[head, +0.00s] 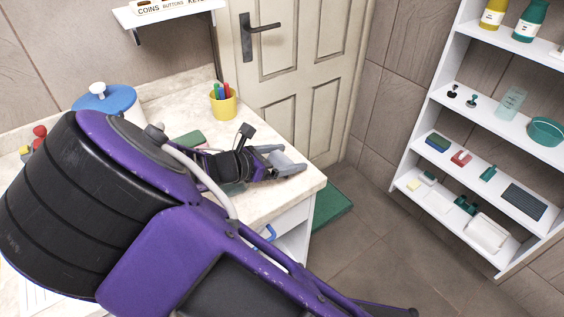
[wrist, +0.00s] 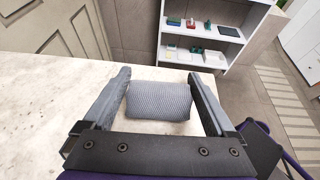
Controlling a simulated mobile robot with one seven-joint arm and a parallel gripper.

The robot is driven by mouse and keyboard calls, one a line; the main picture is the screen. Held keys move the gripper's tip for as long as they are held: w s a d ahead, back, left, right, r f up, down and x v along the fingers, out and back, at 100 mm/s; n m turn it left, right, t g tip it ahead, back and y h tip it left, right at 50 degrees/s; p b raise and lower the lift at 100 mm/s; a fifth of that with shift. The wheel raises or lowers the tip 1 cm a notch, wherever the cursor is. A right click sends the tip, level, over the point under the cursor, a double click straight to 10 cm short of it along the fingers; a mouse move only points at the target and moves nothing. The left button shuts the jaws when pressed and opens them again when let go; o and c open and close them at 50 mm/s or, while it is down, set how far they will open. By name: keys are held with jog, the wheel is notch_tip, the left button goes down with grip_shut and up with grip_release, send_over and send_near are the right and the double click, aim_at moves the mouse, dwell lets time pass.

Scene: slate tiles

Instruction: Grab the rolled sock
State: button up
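The rolled sock (wrist: 159,101) is a grey, ribbed bundle lying on the pale stone counter (wrist: 40,105) near its edge, in the wrist view. My gripper (wrist: 158,76) is open, with one grey finger on each side of the sock. Narrow gaps show between the fingers and the sock, and the counter shows between the sock and the palm. In the head view my gripper (head: 284,160) is low over the counter's right end.
A yellow cup of pens (head: 223,104) and a blue-lidded canister (head: 104,97) stand on the counter behind my arm. A green item (head: 190,139) lies near the gripper. A door (head: 300,75) stands behind, and a white shelf unit (head: 478,135) stands right, across open floor.

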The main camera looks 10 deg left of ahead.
jog(key=c, duration=0.9)
